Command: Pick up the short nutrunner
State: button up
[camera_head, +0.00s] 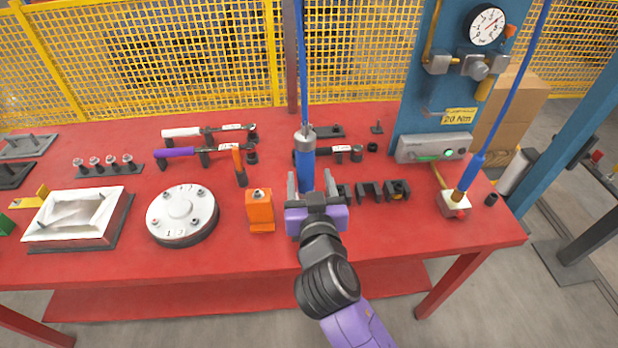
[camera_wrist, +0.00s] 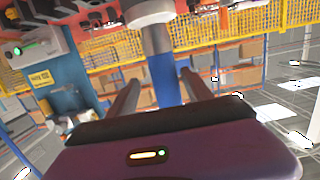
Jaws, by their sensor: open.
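The nutrunner that I take as the short one is a blue upright cylinder (camera_head: 306,172) with a grey top, hanging on a blue hose in the head view. My gripper (camera_head: 311,182) is open, with one finger on either side of the blue body. In the wrist view the blue body (camera_wrist: 165,86) shows between the two fingers (camera_wrist: 158,78), with visible gaps beside it. I cannot tell how deep it sits between them. Its lower end is hidden behind my gripper. A second blue tool (camera_head: 468,178) on a hose stands at the right on a pale block (camera_head: 453,205).
The red table (camera_head: 270,275) holds an orange block (camera_head: 260,212) left of my gripper and black holders (camera_head: 370,191) to its right. White (camera_head: 195,132) and purple-handled (camera_head: 185,152) wrenches lie behind. A round white flange (camera_head: 181,210) stands left. A blue panel (camera_head: 440,85) rises behind right.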

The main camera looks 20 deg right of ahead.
jog(key=w, duration=0.1)
jog(key=w+p, duration=0.1)
jog(key=w, duration=0.1)
jog(key=shift+w+d+r, duration=0.2)
jog(key=shift+w+d, duration=0.1)
jog(key=shift+w, duration=0.05)
jog(key=shift+w+d+f, duration=0.1)
jog(key=shift+w+f, duration=0.1)
jog(key=shift+w, duration=0.3)
grip_shut()
dwell(0.6)
jog(key=shift+r, duration=0.15)
